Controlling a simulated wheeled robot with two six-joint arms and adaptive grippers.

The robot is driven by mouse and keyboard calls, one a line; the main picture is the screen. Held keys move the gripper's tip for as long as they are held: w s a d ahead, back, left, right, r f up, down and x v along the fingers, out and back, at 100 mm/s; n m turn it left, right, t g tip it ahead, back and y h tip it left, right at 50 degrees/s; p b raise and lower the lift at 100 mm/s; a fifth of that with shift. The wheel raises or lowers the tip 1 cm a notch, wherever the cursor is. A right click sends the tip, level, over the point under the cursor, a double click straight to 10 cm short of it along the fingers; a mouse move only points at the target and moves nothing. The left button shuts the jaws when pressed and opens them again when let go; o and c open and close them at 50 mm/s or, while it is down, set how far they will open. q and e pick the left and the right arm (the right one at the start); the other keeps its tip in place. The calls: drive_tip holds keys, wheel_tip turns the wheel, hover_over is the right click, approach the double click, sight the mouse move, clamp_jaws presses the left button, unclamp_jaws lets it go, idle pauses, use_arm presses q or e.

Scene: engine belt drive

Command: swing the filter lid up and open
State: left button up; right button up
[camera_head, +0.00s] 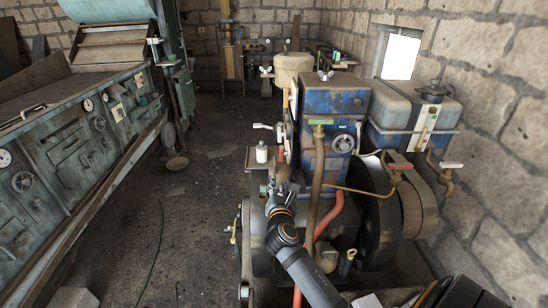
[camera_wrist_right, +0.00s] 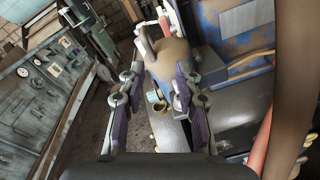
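My right gripper (camera_head: 281,192) reaches in from the bottom of the head view, low over the near left side of the engine. In the right wrist view its two fingers (camera_wrist_right: 158,82) with purple pads stand apart. Just beyond the fingertips is a brownish-grey rounded part (camera_wrist_right: 172,56) with a curved handle-like piece on it; I cannot tell whether a finger touches it. I cannot tell for sure which part is the filter lid. A blue housing (camera_head: 335,97) with a wing nut (camera_head: 326,75) on its flat top stands on the engine, and its top looks closed. My left gripper is not in view.
A cream canister (camera_head: 293,68) stands behind the blue housing. A brown pipe (camera_head: 318,175), a red hose (camera_head: 332,217) and a dark flywheel (camera_head: 380,215) lie right of my gripper. The floor on the left is mostly clear.

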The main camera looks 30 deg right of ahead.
sight(275, 163)
drive_tip(key=w+d+n, duration=0.1)
drive_tip(key=w, duration=0.2)
drive_tip(key=w+d+r+n+t, duration=0.1)
drive_tip(key=w+d, duration=0.1)
drive_tip(key=w, duration=0.2)
drive_tip(key=w+d+n+p, duration=0.1)
drive_tip(key=w+d, duration=0.1)
drive_tip(key=w, duration=0.1)
drive_tip(key=shift+w+r, duration=0.35)
clamp_jaws()
